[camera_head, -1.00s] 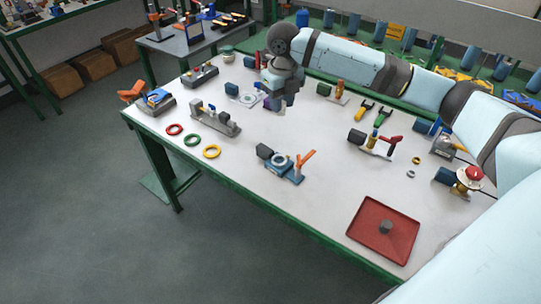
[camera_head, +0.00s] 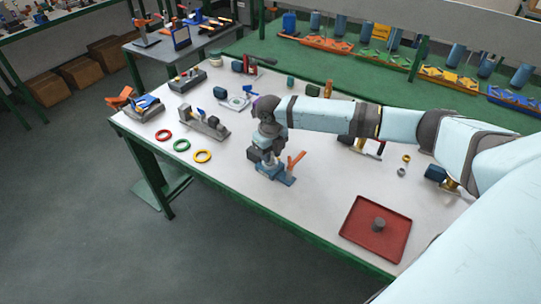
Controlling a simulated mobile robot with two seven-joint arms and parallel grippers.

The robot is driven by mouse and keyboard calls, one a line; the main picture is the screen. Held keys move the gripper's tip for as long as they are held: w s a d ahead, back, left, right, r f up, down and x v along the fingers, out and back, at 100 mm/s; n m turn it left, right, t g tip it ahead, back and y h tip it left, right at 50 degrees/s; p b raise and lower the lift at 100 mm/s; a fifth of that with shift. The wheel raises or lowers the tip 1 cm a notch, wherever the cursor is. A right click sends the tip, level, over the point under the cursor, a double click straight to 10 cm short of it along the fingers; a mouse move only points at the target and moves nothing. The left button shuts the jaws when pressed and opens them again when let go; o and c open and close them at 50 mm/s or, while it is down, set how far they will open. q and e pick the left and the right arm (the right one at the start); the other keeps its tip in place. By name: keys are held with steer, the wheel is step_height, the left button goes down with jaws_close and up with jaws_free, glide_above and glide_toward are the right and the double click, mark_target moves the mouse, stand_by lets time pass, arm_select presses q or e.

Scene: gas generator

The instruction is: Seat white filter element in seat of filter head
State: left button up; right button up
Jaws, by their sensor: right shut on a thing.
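My right gripper (camera_head: 265,147) hangs down from the right arm, directly over the fixture with a blue base and orange lever (camera_head: 290,170) near the front middle of the table. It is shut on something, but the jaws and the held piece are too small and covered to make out. I cannot tell whether the held piece is the white filter element, or whether it touches the fixture. The fixture's white round top is hidden under the gripper. My left gripper is not in view.
Red, green and yellow rings (camera_head: 181,145) lie left of the gripper, beside a grey fixture (camera_head: 203,124). Another fixture with a pale plate (camera_head: 237,101) stands behind. A red tray (camera_head: 355,232) with a grey cylinder (camera_head: 378,224) lies front right. My right arm spans the right side.

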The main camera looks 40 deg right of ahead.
steer(key=shift+f, duration=0.65)
steer(key=o, duration=0.9)
steer(key=shift+f, duration=0.15)
